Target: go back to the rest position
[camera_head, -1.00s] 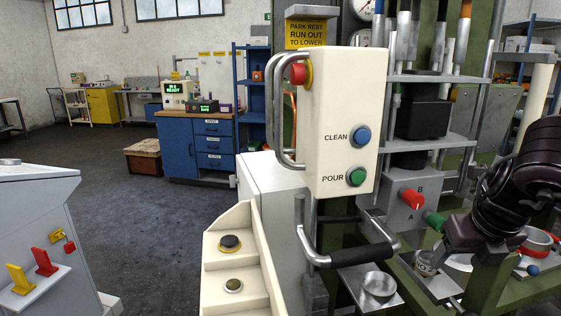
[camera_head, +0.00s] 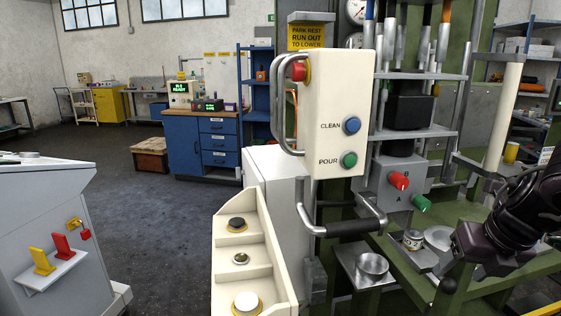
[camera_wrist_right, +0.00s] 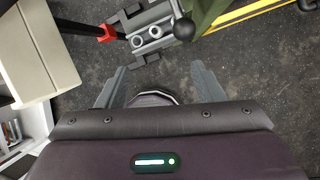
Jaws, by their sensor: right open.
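My right arm comes in from the right edge of the head view, and its dark gripper (camera_head: 466,262) hangs low at the right, beside the green frame. In the right wrist view the gripper (camera_wrist_right: 157,84) has its two grey fingers wide apart with nothing held between them. Dark floor and metal machine parts show beyond the fingers. My left gripper is in neither view.
A cream control box (camera_head: 338,110) with CLEAN and POUR buttons stands in the middle, a bent black-gripped handle (camera_head: 350,227) below it. The green frame (camera_head: 400,290) is close to my right arm. Open floor (camera_head: 130,220) lies at the left.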

